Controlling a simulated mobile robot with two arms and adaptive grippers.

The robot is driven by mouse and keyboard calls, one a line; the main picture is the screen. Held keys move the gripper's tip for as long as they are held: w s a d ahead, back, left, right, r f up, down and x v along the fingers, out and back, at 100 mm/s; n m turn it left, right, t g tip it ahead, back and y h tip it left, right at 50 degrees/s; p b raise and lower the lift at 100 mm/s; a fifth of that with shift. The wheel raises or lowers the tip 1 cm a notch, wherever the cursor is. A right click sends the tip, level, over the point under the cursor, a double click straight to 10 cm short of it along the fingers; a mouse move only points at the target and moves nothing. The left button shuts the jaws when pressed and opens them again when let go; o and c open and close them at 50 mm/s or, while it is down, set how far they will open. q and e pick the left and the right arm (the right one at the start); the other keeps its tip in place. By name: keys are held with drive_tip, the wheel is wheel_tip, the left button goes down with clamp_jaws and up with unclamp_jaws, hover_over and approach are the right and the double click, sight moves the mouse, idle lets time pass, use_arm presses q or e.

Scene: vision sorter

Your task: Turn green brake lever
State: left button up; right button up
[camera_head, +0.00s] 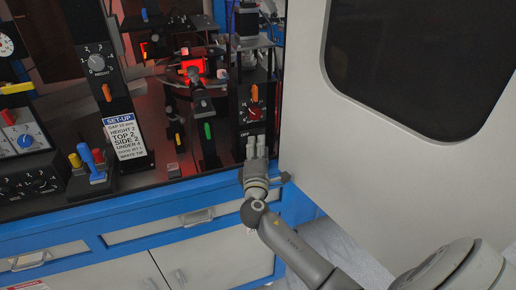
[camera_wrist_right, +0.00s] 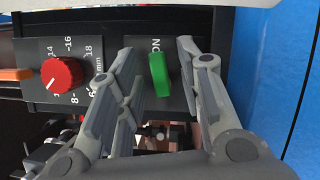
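The green brake lever (camera_wrist_right: 160,74) shows in the right wrist view on a dark panel, beside white lettering. My right gripper (camera_wrist_right: 157,55) is open, with one finger on each side of the lever and visible gaps between them. In the head view my right gripper (camera_head: 257,140) is in front of the lower part of the panel, below a red knob (camera_head: 254,113), and appears to hide this lever. A separate green handle (camera_head: 208,130) shows on a post to its left. My left gripper is not in view.
An orange handle (camera_head: 254,92) sits above the red knob. A blue-edged cabinet (camera_head: 150,212) carries the machine. A light door panel with a dark window (camera_head: 405,65) stands close on the right. A set-up sign (camera_head: 125,137) and knob panels are on the left.

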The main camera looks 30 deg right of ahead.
clamp_jaws()
drive_tip(key=shift+f+m+g, duration=0.15)
drive_tip(key=shift+m+g, duration=0.35)
drive_tip(key=shift+m, duration=0.8)
unclamp_jaws()
drive_tip(key=v, duration=1.2)
drive_tip(key=shift+s, duration=0.1)
